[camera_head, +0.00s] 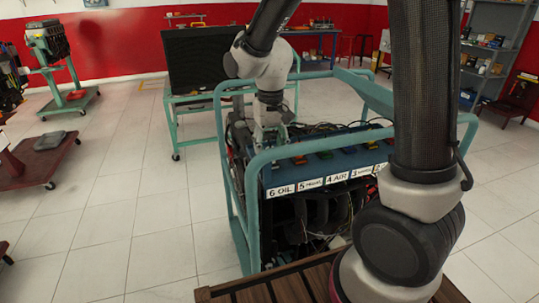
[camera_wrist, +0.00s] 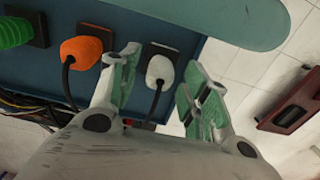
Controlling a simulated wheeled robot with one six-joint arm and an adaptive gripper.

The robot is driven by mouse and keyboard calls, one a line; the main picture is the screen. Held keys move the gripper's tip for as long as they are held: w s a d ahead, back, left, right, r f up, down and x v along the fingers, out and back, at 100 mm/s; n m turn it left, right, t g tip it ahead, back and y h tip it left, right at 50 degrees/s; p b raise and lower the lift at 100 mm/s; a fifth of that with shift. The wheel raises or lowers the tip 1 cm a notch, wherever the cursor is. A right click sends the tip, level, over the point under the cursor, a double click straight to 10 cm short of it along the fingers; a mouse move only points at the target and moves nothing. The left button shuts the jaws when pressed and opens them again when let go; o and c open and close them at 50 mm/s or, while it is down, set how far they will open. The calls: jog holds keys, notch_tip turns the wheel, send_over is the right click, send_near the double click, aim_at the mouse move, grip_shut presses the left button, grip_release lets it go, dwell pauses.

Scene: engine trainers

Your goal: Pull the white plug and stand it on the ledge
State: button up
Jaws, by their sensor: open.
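The white plug (camera_wrist: 160,68) sits in a black socket on the blue ledge (camera_wrist: 213,55), its black cable running down in the wrist view. My gripper (camera_wrist: 162,65) is open, one finger on each side of the plug in that view, with a gap visible on both sides. I cannot tell how deep the fingers reach around it. In the head view my gripper (camera_head: 268,140) is over the left end of the blue ledge (camera_head: 283,177), by the "6 OIL" label. The white plug cannot be made out there.
An orange plug (camera_wrist: 82,50) and a green plug (camera_wrist: 14,32) sit in neighbouring sockets. A teal frame rail (camera_wrist: 230,20) runs close along the ledge, and the teal frame (camera_head: 245,205) surrounds the engine trainer. A dark red cart (camera_wrist: 292,100) stands on the floor beyond.

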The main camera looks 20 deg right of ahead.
jog(key=shift+f, duration=0.95)
dwell(0.3)
grip_shut()
jog(key=shift+r, duration=0.15)
jog(key=shift+r, duration=2.85)
